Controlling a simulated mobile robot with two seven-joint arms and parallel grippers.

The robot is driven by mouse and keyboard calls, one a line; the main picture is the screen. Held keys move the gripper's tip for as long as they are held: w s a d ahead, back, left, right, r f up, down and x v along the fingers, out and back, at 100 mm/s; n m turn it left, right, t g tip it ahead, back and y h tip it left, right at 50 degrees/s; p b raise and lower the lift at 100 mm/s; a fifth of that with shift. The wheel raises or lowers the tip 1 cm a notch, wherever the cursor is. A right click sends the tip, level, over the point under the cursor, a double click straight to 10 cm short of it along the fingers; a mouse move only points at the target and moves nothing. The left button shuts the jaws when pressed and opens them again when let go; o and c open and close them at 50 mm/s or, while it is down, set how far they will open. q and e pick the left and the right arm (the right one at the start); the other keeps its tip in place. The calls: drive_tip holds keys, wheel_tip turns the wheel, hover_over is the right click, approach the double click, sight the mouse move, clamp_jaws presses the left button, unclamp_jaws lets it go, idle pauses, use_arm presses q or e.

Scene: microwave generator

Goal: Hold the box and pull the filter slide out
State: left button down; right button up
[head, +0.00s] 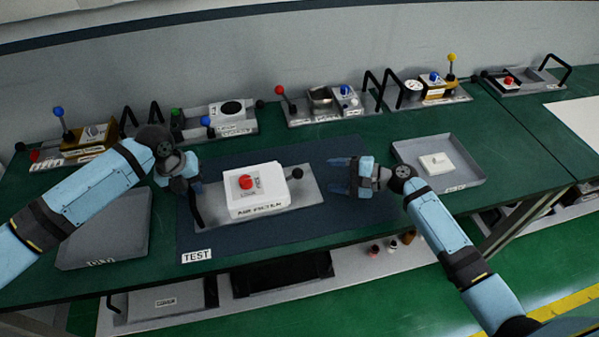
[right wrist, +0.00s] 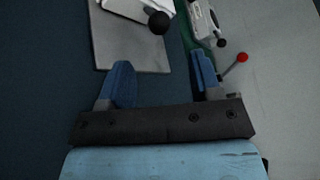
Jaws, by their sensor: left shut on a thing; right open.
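The white box (head: 258,194) with a red knob on top sits on a grey plate (head: 310,190) in the middle of the table; it also shows at the top edge of the right wrist view (right wrist: 133,8). My left gripper (head: 195,186) is shut on the black handle (head: 197,213) at the plate's left end. A black ball knob (head: 297,173), apparently the filter slide's pull, sticks out at the box's right side and shows in the right wrist view (right wrist: 159,22). My right gripper (head: 341,176) is open and empty, right of the knob and apart from it. The slide's body is hidden.
A blue mat (head: 350,212) with a TEST label lies under the plate. Grey trays stand left (head: 105,245) and right (head: 466,177), the right one holding a small white piece (head: 436,163). Several devices with levers and handles line the back.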

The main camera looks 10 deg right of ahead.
sight(299, 173)
drive_tip(key=x, duration=1)
drive_tip(key=c, duration=1.1)
drive_tip(key=d, duration=1.3)
drive_tip(key=shift+w+d, duration=0.2)
drive_tip(key=shift+w, duration=0.1)
